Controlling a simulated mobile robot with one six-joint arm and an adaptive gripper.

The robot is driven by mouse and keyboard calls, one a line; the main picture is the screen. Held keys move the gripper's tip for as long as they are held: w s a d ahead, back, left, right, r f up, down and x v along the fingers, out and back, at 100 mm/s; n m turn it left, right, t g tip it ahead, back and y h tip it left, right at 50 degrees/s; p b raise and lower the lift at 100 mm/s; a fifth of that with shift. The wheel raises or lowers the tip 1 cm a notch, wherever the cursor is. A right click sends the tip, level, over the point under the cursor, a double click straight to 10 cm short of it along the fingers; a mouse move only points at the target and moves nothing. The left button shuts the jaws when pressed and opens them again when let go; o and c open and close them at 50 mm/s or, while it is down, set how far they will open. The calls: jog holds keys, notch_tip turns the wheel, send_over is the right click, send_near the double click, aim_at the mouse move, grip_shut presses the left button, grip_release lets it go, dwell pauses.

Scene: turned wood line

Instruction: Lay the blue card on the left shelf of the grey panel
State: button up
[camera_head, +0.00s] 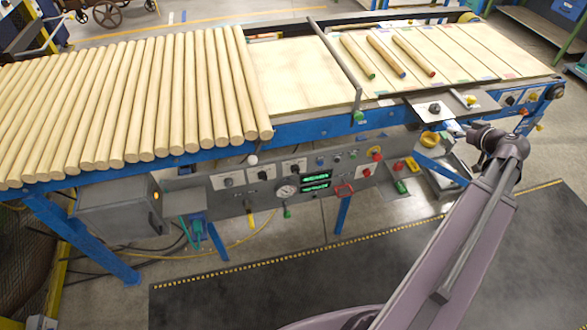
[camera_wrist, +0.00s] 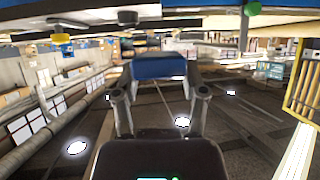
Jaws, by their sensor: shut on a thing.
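My gripper (camera_wrist: 160,80) shows in the wrist view with its two fingers shut on the blue card (camera_wrist: 158,67), which lies across between the fingertips. In the head view the gripper end of my arm (camera_head: 484,137) is at the right, beside the front of the line. The card cannot be made out there. The grey panel (camera_head: 235,200) with dials, a gauge, green displays and buttons hangs under the line's blue rail, to the left of my gripper.
Pale wooden rods (camera_head: 160,90) lie side by side on the line at the left. Several coloured-end sticks (camera_head: 385,55) lie on its pale boards. A grey plate with a black knob (camera_head: 434,108) juts out near my gripper. A dark mat (camera_head: 270,290) covers open floor in front.

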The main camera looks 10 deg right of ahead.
notch_tip(320, 180, up, 8)
jog(key=p, duration=0.7)
jog(key=shift+r, duration=0.15)
